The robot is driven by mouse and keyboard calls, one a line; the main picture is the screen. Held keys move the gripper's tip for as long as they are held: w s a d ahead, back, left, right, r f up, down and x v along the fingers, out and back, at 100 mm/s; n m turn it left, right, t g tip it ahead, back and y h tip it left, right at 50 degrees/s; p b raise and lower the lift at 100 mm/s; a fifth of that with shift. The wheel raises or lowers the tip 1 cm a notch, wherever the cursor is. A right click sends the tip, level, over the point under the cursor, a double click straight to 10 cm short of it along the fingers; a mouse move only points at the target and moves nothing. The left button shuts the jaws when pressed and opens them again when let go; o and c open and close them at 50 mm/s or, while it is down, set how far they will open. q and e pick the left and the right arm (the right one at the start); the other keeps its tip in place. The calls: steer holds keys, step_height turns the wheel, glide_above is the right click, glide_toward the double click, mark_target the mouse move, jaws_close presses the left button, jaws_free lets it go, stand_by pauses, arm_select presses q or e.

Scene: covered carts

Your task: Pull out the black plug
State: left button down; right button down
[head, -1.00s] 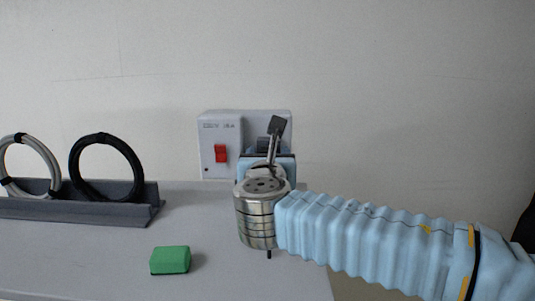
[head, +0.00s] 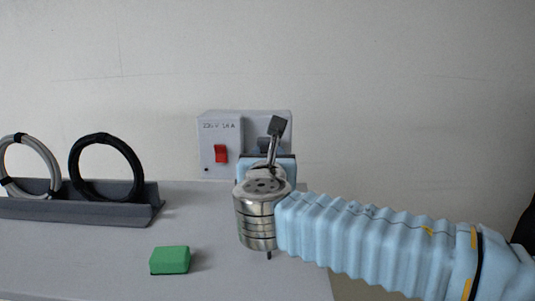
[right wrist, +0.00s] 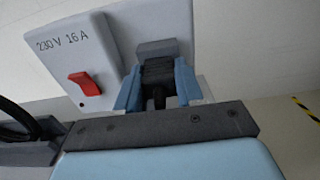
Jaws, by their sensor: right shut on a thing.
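The black plug (right wrist: 158,72) sits at the grey socket face of the wall box, and my right gripper (right wrist: 157,90) is shut on it, one blue finger on each side. In the head view the plug is mostly hidden behind my right wrist; a dark part of it shows (head: 264,144) just above the blue gripper body (head: 246,169). Whether the plug's pins are in the socket cannot be seen. My left gripper is not in view.
The wall box (head: 207,152) has a red switch (head: 221,154) left of the plug. A green block (head: 170,260) lies on the grey cart top (head: 205,215). A dark rack (head: 85,210) at left holds a grey cable coil (head: 50,160) and a black one (head: 138,165).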

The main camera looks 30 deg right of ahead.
steer(key=shift+v, duration=2.85)
